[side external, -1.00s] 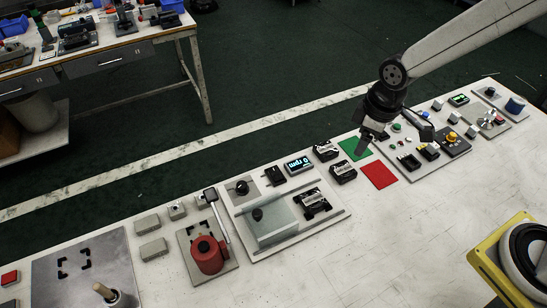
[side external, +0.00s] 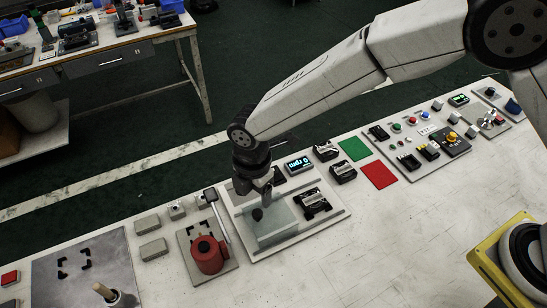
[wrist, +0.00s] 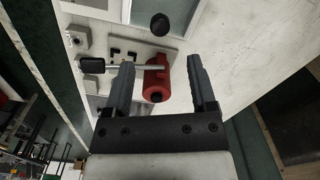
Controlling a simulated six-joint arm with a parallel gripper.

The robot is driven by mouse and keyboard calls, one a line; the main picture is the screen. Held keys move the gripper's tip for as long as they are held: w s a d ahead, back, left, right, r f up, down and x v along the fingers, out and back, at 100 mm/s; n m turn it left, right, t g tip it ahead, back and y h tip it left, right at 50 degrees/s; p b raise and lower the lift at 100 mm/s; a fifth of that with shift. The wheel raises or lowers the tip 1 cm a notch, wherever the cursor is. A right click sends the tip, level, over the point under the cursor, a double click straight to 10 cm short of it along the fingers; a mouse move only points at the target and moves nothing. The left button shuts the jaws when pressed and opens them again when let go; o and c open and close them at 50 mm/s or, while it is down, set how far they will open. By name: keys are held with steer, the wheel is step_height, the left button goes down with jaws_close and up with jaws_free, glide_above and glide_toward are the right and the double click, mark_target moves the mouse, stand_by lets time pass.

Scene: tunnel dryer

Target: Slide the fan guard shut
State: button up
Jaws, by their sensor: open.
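The fan guard (side external: 277,230) is a clear, greyish sliding box at the near-left part of a pale panel. A black knob (side external: 257,214) stands on it, and the knob also shows at the top of the wrist view (wrist: 160,23). A black fan unit (side external: 314,203) sits uncovered on the panel, to the right of the guard. My gripper (side external: 264,192) points down just above the knob, apart from it as far as I can tell. In the wrist view my gripper (wrist: 160,62) has its two fingers wide apart with nothing held between them.
A red cylinder (side external: 208,256) with a lever (side external: 216,212) stands just left of the panel. A lit display (side external: 299,164) and black switch blocks (side external: 342,173) lie behind and to the right. Grey blocks (side external: 153,249) sit farther left. The front table surface is clear.

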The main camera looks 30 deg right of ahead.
mark_target(257, 212)
steer(key=shift+f, duration=3.9)
jaws_close()
